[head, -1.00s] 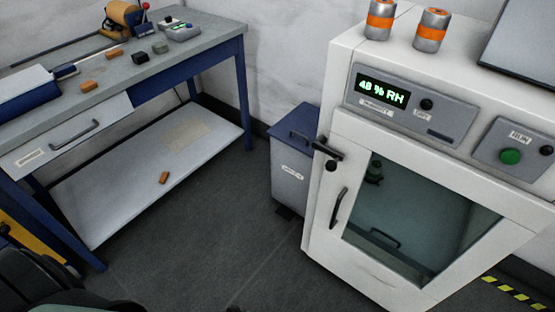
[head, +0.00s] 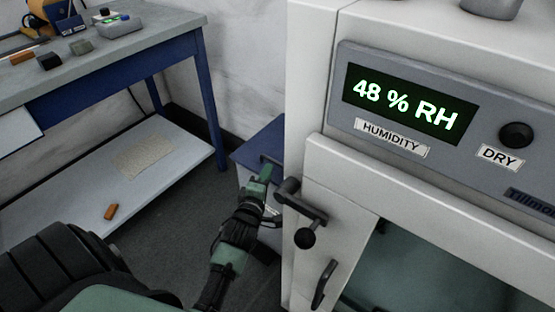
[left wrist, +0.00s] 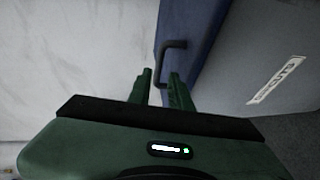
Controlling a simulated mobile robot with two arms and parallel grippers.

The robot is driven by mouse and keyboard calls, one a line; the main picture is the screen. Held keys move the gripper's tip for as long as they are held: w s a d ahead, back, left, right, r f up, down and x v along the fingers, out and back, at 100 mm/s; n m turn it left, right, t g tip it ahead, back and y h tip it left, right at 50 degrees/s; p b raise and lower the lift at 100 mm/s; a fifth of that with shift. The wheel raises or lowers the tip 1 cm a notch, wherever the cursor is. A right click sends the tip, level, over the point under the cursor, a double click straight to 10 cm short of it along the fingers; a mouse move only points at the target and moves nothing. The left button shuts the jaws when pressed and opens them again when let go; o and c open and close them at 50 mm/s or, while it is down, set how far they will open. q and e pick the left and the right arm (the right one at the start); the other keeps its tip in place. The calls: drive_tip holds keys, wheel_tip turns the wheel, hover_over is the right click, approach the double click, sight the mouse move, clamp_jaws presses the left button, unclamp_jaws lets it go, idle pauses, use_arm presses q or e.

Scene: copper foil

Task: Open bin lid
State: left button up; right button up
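The bin stands between the workbench and the white cabinet. Its blue lid (head: 255,145) lies closed in the head view, and the bin's grey body is mostly hidden behind my left arm and the cabinet. In the left wrist view the lid (left wrist: 190,25) carries a black bar handle (left wrist: 164,50). My left gripper (head: 266,172) is at the lid's front edge in the head view. In the left wrist view its green fingers (left wrist: 161,76) are apart, with the handle just beyond and partly between the tips. I cannot tell whether they touch it. My right gripper is not in view.
The white cabinet (head: 330,170), with its humidity display (head: 410,104) and black latch (head: 300,200), stands close to the right of my left gripper. The workbench (head: 120,65) with a lower shelf (head: 75,200) is on the left. Some floor shows between them.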

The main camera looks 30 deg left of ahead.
sight(272, 160)
use_arm(q)
drive_tip(key=b+x, duration=0.1)
drive_tip(key=x, duration=0.6)
drive_tip(key=shift+w+b, duration=0.15)
drive_tip(key=shift+b, duration=0.25)
clamp_jaws()
idle(1.0)
